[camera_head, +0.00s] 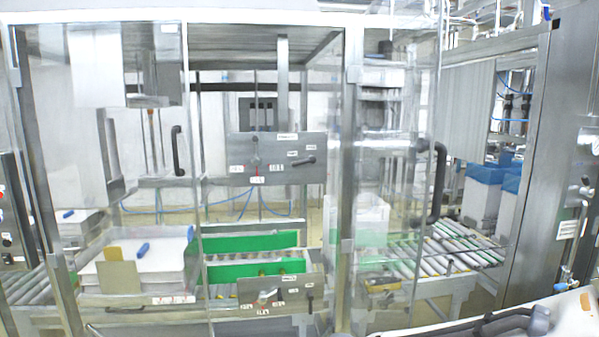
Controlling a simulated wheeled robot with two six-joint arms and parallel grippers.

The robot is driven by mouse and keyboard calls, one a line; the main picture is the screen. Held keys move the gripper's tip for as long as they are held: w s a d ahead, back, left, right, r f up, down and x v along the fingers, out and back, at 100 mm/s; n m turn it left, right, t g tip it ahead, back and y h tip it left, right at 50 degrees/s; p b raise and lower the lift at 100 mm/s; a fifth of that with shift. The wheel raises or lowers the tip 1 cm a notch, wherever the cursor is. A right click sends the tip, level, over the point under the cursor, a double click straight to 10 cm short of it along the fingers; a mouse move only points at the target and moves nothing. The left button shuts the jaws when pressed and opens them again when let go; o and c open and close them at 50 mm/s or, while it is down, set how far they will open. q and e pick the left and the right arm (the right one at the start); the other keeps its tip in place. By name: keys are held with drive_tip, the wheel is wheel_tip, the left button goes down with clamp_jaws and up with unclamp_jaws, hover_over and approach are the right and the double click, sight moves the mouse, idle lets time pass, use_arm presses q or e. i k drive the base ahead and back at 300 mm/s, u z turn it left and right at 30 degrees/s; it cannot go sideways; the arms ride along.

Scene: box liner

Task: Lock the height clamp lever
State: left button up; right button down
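A grey metal panel (275,175) with small white labels is mounted in the middle of the machine. A short black lever (303,161) on its right side lies nearly level, and a knob (256,162) sits left of it. A second, lower panel (248,292) carries another dark lever (310,296), standing about upright, and a knob (266,295). The labels are too small to read, so I cannot tell which lever is the height clamp lever or whether either is locked. Neither of my grippers can be made out.
Clear guard doors with black handles (178,151) (438,182) stand in front of the machine. Green guide rails (250,242) lie between the panels. A white stack (165,262) is at left. A roller conveyor (455,248) runs at right, with blue-lined boxes (481,198) behind.

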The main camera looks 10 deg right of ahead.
sight(312, 159)
drive_tip(key=k, duration=0.65)
drive_tip(key=u, duration=0.55)
drive_tip(key=i, duration=1.8)
drive_tip(key=z, duration=0.6)
